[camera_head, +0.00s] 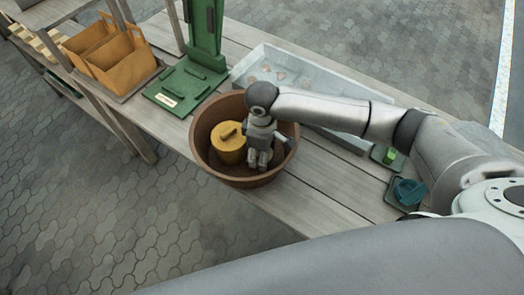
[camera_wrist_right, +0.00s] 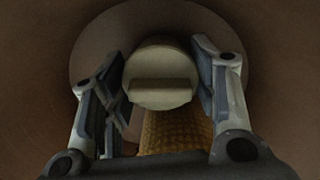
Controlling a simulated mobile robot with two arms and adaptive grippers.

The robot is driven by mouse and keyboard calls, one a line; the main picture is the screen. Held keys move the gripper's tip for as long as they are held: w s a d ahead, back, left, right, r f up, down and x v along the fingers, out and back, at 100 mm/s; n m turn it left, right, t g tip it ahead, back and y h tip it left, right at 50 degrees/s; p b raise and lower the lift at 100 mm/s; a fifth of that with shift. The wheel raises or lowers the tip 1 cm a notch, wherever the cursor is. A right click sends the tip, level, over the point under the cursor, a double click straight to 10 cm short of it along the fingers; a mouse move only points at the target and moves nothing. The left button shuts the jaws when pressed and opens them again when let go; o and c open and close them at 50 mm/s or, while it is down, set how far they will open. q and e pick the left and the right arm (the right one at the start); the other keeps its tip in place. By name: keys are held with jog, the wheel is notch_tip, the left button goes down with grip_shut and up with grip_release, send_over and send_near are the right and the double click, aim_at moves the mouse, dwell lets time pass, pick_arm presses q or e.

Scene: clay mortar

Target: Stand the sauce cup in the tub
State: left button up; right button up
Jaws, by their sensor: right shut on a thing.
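A brown round tub (camera_head: 203,165) stands on the wooden table; its inside wall fills the right wrist view (camera_wrist_right: 275,60). My right gripper (camera_head: 260,160) reaches down inside it. In the right wrist view my right gripper (camera_wrist_right: 160,85) has its fingers on both sides of a pale, round-faced thing with a raised bar (camera_wrist_right: 160,75), which looks like the sauce cup. The fingers are shut on it. The head view hides it behind the gripper. I cannot tell whether it touches the tub's floor. My left gripper is not in view.
A yellow round lidded pot (camera_head: 229,140) is in the tub, left of my gripper; a yellow textured surface (camera_wrist_right: 175,130) shows in the wrist view. A green stand (camera_head: 187,85), grey tray (camera_head: 245,68), teal item (camera_head: 409,191) and orange carrier (camera_head: 115,62) are around.

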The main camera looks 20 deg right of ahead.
jog(key=shift+f, duration=0.1)
jog(key=o, duration=1)
notch_tip(320, 180, up, 12)
jog(key=shift+a, duration=0.15)
dwell(0.3)
